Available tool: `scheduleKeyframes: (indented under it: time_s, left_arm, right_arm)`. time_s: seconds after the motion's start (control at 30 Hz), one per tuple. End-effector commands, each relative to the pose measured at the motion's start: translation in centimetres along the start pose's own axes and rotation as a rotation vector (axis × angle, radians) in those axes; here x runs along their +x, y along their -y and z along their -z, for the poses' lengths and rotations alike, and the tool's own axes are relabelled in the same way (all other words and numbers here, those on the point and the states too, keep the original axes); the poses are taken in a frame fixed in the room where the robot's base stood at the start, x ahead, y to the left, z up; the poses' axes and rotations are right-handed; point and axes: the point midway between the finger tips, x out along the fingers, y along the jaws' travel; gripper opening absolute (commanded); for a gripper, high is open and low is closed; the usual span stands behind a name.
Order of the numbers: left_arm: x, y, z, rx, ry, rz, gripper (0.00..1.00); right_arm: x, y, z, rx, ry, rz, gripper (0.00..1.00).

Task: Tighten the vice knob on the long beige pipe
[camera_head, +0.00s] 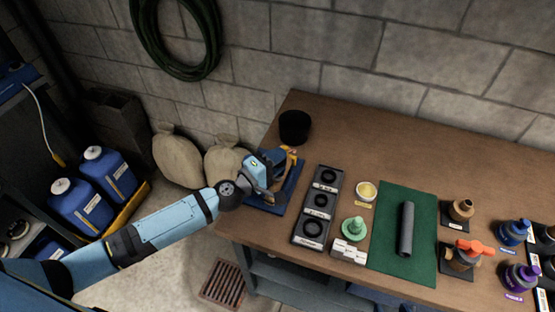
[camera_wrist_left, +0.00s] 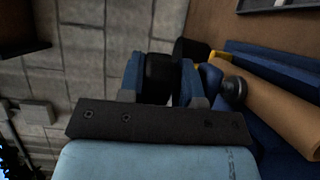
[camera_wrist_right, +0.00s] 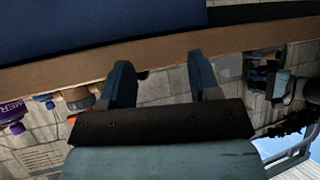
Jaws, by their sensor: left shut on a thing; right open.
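The blue vice (camera_head: 284,192) stands at the left end of the workbench, mostly hidden behind my left gripper in the head view. The long beige pipe (camera_wrist_left: 275,108) lies in the blue vice in the left wrist view; only a small part of it shows in the head view. My left gripper (camera_wrist_left: 160,75) is shut on the black vice knob (camera_wrist_left: 160,80), with a blue finger on each side of it. Its arm reaches in from the left in the head view. My right gripper (camera_wrist_right: 162,75) is open and empty, seen only in the right wrist view.
A black cup (camera_head: 295,127) stands behind the vice. A black tray with rings (camera_head: 318,205) is to its right, then a green mat (camera_head: 390,255) with a dark grey cylinder (camera_head: 407,229). Bottles and fittings crowd the bench's right end.

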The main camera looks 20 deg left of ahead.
Motion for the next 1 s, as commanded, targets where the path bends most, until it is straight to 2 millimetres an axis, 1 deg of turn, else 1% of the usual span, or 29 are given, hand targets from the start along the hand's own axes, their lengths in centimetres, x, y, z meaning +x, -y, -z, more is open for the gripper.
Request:
scheduleKeyframes:
  time_s: [0.03,0.3,0.7,0.73,0.77,0.8,1.0]
  left_arm:
    - [0.35,-1.06,0.37,0.006,0.012,-0.020,0.08]
    - [0.38,-1.22,0.33,0.003,0.065,-0.021,0.08]
    - [0.41,-1.31,0.36,0.004,0.070,-0.022,0.08]
    - [0.41,-1.31,0.36,0.004,0.069,-0.022,0.34]
    - [0.40,-1.29,0.35,0.004,0.070,-0.021,0.41]
    - [0.39,-1.24,0.34,0.004,0.070,-0.021,0.50]
    - [0.29,-0.89,0.21,0.002,0.072,-0.015,0.51]
  right_arm:
    - [0.11,0.06,-0.20,0.000,0.002,0.001,0.57]
    - [0.23,0.34,-0.23,0.001,-0.001,0.006,0.57]
    - [0.13,0.29,0.28,0.000,-0.011,0.006,0.57]
    - [0.13,0.28,0.27,0.000,-0.011,0.005,0.57]
    - [0.15,0.26,0.25,0.000,-0.011,0.005,0.57]
    - [0.17,0.24,0.20,0.000,-0.010,0.005,0.57]
    - [0.25,0.13,-0.07,0.000,-0.006,0.003,0.57]
